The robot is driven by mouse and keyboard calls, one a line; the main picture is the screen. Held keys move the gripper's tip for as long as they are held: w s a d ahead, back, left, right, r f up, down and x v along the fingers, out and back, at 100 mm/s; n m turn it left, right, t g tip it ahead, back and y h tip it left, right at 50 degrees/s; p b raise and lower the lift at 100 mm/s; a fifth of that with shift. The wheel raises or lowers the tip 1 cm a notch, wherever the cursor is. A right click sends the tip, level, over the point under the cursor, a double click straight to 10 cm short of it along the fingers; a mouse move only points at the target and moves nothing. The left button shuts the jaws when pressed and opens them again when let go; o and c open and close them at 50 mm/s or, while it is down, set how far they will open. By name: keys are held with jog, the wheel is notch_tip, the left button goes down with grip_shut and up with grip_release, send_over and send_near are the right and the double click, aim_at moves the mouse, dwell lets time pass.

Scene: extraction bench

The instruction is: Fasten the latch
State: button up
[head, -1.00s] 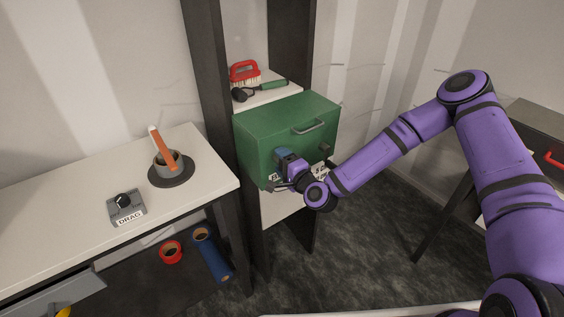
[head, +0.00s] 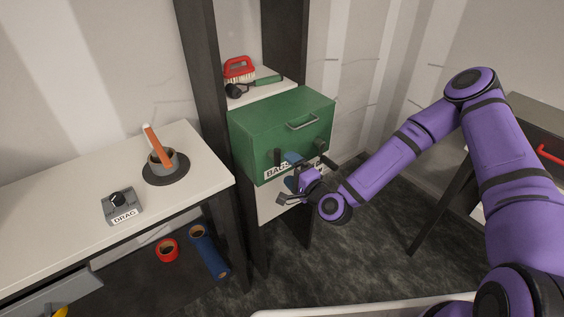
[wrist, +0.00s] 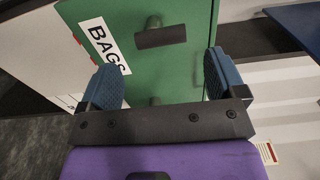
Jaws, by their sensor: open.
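A green box (head: 283,133) with a BAGS label (head: 281,172) stands in the shelf frame. My gripper (head: 294,178) is open and empty in front of the box's lower front. Its blue fingers also show in the wrist view (wrist: 162,76).
A red brush (head: 239,68) lies on the shelf above. The bench at left holds a DRAG switch box (head: 122,205) and a pot (head: 162,160). A dark cabinet (head: 540,130) stands at right.

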jog(key=shift+v, duration=2)
jog(key=s+d+r+n+g+h, duration=0.2)
jog(key=d+r+n+g+h, duration=0.3)
jog(key=d+r, duration=0.55)
jog(key=s+d+r+n+g+h, duration=0.3)
jog(key=d+r+n, duration=0.4)
jog(key=r, duration=0.6)
jog(key=s+d+r+g+h, duration=0.1)
jog(key=s+d+r, duration=0.1)
jog(key=s+r, duration=0.5)
jog(key=s+d+r+h, duration=0.1)
jog(key=s+d+r, duration=0.2)
jog(key=s+r, duration=0.4)
jog(key=s, duration=0.7)
jog(key=shift+r+m+g, duration=0.15)
jog(key=shift+m+g, duration=0.15)
jog(key=shift+g, duration=0.1)
jog(key=shift+s, duration=0.1)
